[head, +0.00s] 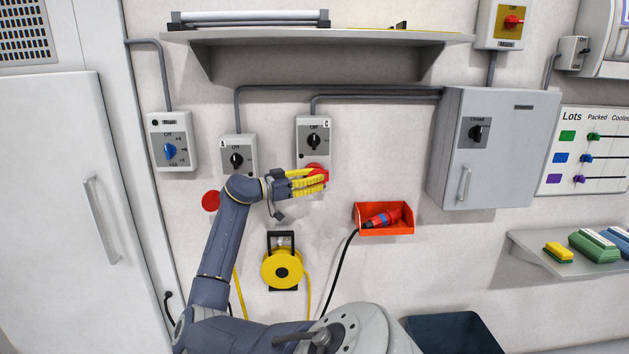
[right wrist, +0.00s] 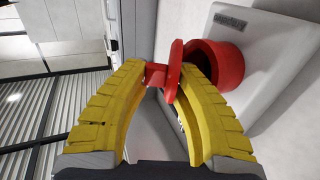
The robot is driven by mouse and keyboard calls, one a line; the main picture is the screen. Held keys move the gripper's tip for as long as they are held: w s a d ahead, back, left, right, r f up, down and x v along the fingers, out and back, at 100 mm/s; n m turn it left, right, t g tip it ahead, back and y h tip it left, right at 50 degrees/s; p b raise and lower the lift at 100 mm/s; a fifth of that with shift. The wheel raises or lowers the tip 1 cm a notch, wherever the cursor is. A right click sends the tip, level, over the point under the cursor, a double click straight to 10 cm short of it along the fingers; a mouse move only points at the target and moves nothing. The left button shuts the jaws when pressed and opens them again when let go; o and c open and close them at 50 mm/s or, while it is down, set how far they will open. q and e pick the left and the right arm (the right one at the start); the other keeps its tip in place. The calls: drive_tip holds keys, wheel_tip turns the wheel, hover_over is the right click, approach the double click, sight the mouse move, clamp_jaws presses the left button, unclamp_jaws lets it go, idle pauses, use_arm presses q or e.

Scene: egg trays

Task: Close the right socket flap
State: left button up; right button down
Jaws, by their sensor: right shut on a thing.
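The right socket is on the grey switch box marked C (head: 314,135) on the wall. Its round red socket (right wrist: 218,68) shows large in the right wrist view, and its red flap (right wrist: 174,72) stands swung open, seen nearly edge-on beside the opening. My right gripper (head: 325,180) has yellow fingers and reaches the lower end of box C from the left. In the right wrist view its fingertips (right wrist: 157,74) are shut on the red flap, near its short stem. In the head view the fingers hide part of the socket. My left gripper is not in view.
Box A (head: 238,158) is left of box C, with a red disc (head: 211,200) below it beside my forearm. A yellow cable reel (head: 282,270) hangs below. A grey cabinet (head: 520,150) is at right.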

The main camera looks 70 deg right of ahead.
idle(0.7)
drive_tip(key=c, duration=1.2)
unclamp_jaws()
drive_tip(key=shift+s, duration=0.1)
drive_tip(key=shift+c, duration=0.2)
drive_tip(key=v, duration=0.8)
drive_tip(key=shift+c, duration=0.2)
